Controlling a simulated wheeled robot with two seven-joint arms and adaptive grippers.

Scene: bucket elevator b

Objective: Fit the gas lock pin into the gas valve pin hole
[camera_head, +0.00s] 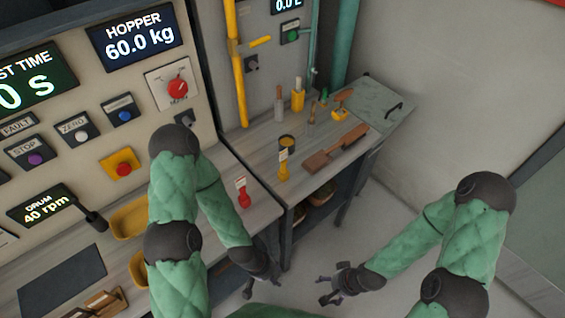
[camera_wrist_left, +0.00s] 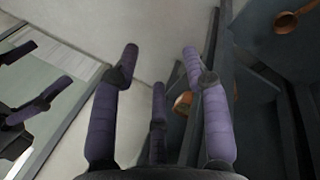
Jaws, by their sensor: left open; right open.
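A yellow tagged pin (camera_head: 283,168) stands upright on the workbench, and a red tagged pin (camera_head: 243,192) stands on the bench to its left. I cannot tell from the tags which is the gas lock pin. A yellow pipe (camera_head: 236,60) with a yellow valve handle (camera_head: 260,41) runs up the back panel; its pin hole is too small to make out. My left gripper (camera_head: 268,277) is open and empty, low in front of the bench; in the left wrist view its fingers (camera_wrist_left: 160,60) are spread. My right gripper (camera_head: 335,287) is open and empty to its right.
A control panel with a red rotary knob (camera_head: 177,88) stands at left. Yellow trays (camera_head: 128,220) sit below it. The floor at right is clear.

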